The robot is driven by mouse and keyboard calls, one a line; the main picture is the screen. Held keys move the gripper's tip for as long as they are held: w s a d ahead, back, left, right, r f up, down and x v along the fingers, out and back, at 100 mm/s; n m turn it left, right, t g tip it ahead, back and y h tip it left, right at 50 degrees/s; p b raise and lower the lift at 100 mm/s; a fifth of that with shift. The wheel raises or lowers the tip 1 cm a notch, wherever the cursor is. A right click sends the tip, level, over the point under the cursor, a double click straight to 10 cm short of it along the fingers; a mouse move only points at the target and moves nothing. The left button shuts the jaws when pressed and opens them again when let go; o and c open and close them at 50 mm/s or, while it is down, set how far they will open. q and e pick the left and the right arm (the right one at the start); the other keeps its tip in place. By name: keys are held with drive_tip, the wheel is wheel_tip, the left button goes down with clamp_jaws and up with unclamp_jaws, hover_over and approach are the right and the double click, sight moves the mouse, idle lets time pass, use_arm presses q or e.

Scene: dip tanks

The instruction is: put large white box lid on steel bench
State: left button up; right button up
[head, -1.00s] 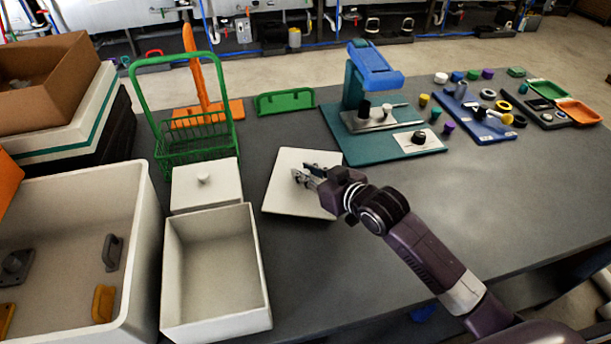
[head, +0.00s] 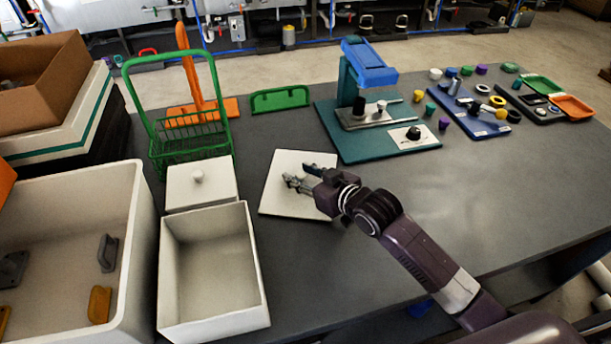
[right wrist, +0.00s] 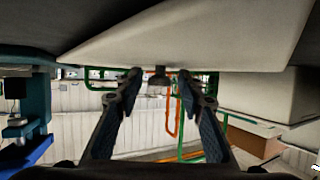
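The large white box lid (head: 276,203) is a flat white square on the grey steel bench (head: 350,215), right of the open white box (head: 213,325). It appears to lie flat. My right gripper (head: 298,176) is low over the lid with its fingers spread apart. In the right wrist view the picture is upside down, and the lid (right wrist: 200,45) fills the top. My left gripper is not in view.
A smaller lidded white box (head: 188,195) stands behind the open box. A green wire basket (head: 190,145), green rack (head: 279,99) and teal-based press (head: 360,148) stand behind the lid. A large white bin (head: 130,260) is at left. The bench's right front is clear.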

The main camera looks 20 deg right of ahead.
drive_tip(key=v, duration=1.1)
drive_tip(key=shift+s+d+r+b, duration=0.1)
drive_tip(key=shift+s+d+b, duration=0.1)
drive_tip(key=shift+b, duration=0.2)
drive_tip(key=shift+s+r, duration=0.2)
drive_tip(key=shift+s, duration=0.05)
